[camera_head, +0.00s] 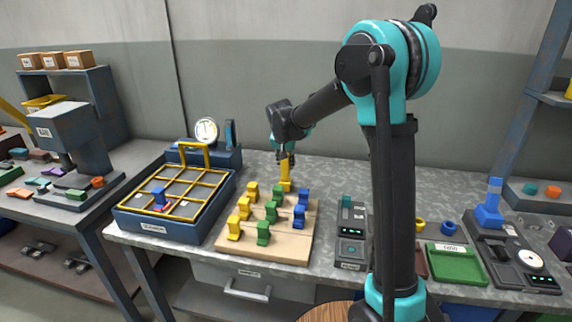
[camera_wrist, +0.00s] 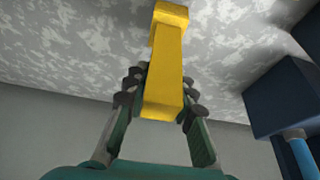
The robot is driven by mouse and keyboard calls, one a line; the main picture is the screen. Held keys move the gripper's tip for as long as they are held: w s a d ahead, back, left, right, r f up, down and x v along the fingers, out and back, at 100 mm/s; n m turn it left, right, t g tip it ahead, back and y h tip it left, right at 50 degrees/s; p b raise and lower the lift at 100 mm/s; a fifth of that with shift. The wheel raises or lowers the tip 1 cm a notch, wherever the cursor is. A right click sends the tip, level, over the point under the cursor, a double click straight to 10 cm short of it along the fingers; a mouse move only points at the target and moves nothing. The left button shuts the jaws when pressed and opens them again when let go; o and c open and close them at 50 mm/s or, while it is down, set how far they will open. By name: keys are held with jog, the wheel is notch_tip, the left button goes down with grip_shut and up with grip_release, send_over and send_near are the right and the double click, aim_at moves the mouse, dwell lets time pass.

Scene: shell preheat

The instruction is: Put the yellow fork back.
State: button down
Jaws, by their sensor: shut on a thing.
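My gripper (camera_head: 285,157) is shut on a yellow fork (camera_head: 285,177), which hangs upright below it at the back of the wooden board (camera_head: 285,245). In the wrist view the yellow fork (camera_wrist: 167,60) sits between both fingers of my gripper (camera_wrist: 160,90). The board bears rows of yellow, green and blue pieces, yellow at the left, green in the middle and blue at the right. I cannot tell whether the fork's lower end touches the board or the bench.
A blue tray with a yellow grid (camera_head: 170,232) stands left of the board, with a round dial (camera_head: 206,131) behind it. A dark device (camera_head: 351,235) stands close right of the board. Further right are a green tray (camera_head: 456,263) and a blue-handled device (camera_head: 489,212).

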jog(key=shift+f, duration=0.25)
jog(key=c, duration=1.3)
grip_release()
jog(key=shift+f, duration=0.1)
jog(key=shift+o, duration=0.2)
jog(key=v, duration=1.2)
